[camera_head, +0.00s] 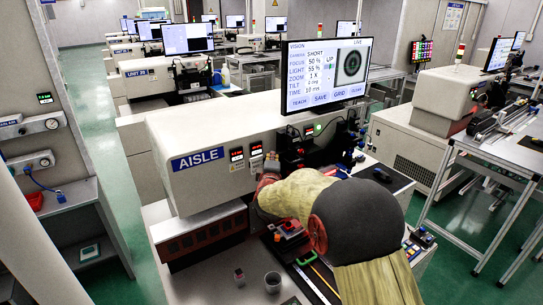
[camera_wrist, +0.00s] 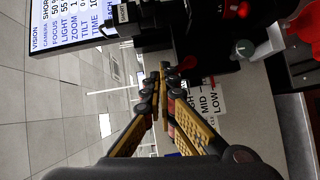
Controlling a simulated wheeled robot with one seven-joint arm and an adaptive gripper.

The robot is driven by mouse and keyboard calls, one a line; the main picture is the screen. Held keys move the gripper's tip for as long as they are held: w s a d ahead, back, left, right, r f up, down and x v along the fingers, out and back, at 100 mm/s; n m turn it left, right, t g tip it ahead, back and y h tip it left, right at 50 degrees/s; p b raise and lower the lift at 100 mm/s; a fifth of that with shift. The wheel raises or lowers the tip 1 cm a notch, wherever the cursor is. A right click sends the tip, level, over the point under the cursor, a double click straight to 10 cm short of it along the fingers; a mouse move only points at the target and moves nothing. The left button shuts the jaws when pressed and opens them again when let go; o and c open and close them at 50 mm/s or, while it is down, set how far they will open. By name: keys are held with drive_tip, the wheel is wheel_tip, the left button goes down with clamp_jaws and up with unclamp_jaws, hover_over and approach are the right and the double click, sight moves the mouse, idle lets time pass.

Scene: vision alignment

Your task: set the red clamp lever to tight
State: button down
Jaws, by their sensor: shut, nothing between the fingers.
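My gripper (camera_wrist: 159,78) points into the wrist view with its yellow and black fingers converging to closed, empty tips. A small dark red handle (camera_wrist: 187,63) shows just right of the fingertips, against the black fixture; I cannot tell whether they touch. A larger red part (camera_wrist: 262,6) is at the upper right of that view. I cannot tell for sure which red part is the clamp lever, or its setting.
A label plate (camera_wrist: 208,101) with MID and LOW stands beside the fingers. The VISION screen (camera_head: 327,75) is above the white AISLE machine (camera_head: 215,185). A red and grey block (camera_head: 289,230) and a grey cup (camera_head: 272,282) are on the bench in front.

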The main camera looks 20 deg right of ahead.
drive_tip(key=shift+w+d+r+m+g+p, duration=0.25)
drive_tip(key=shift+d+m+p, duration=0.25)
drive_tip(key=shift+p, duration=0.7)
drive_tip(key=shift+s+f, duration=0.1)
drive_tip(key=shift+s, duration=0.15)
